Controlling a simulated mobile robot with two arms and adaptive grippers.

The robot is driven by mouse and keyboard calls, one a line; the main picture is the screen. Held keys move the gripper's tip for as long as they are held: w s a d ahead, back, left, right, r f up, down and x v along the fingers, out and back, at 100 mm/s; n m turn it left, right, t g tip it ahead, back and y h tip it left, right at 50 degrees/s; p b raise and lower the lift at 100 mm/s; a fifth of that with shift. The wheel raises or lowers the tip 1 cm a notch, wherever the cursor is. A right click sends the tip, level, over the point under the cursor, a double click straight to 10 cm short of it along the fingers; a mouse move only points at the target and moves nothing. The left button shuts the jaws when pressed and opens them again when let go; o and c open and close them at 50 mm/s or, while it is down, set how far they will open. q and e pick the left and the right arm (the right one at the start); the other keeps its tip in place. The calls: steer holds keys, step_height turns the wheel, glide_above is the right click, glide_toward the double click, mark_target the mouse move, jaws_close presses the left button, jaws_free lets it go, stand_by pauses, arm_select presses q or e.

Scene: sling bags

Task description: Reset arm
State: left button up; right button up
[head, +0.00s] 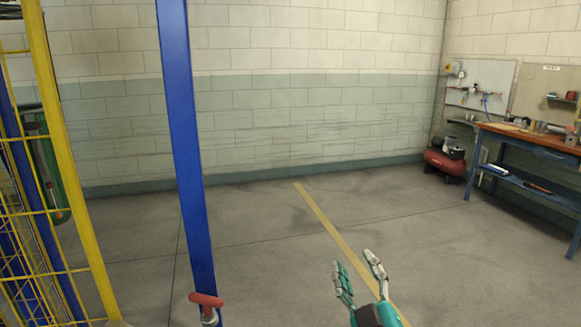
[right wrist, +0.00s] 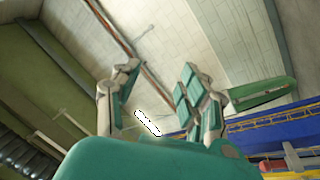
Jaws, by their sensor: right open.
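My right gripper (head: 358,272) shows at the bottom of the head view, right of centre. It is teal and grey, with its fingers apart and nothing between them, above bare floor. In the right wrist view its fingers (right wrist: 160,100) point up toward the ceiling and wall, and they are empty there too. My left gripper is in neither view.
A blue post (head: 183,130) stands left of centre, with a red-handled part (head: 206,300) at its foot. A yellow mesh fence (head: 66,160) is at the left. A workbench (head: 540,145) and a red compressor (head: 445,162) stand at the right. The middle floor (head: 270,250) is clear.

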steer(key=s+d+f+m+g+h, duration=0.2)
steer(key=d+f+g, duration=0.1)
steer(key=f, duration=0.3)
steer(key=s+d+f+m+g+h, duration=0.1)
steer(key=s+d+f+m+g, duration=0.1)
steer(key=f, duration=0.5)
steer(key=s+d+f+m+g, duration=0.1)
steer(key=s+d+f+g, duration=0.1)
steer(key=s+f+g, duration=0.65)
steer(key=s+d+f+m+g, duration=0.2)
steer(key=s+f+g, duration=0.2)
steer(key=s+f, duration=0.85)
steer(key=s+f+g, duration=0.1)
steer(key=s+f, duration=0.1)
steer(key=f, duration=0.9)
steer(key=s+f, duration=0.2)
steer(key=f, duration=1)
steer(key=s+d+f+g, duration=0.1)
steer(key=s+d+f, duration=0.1)
steer(key=s+f, duration=1.4)
steer(key=shift+s+d+f+n, duration=0.3)
steer(key=shift+s+d+n, duration=0.1)
steer(key=shift+s, duration=0.1)
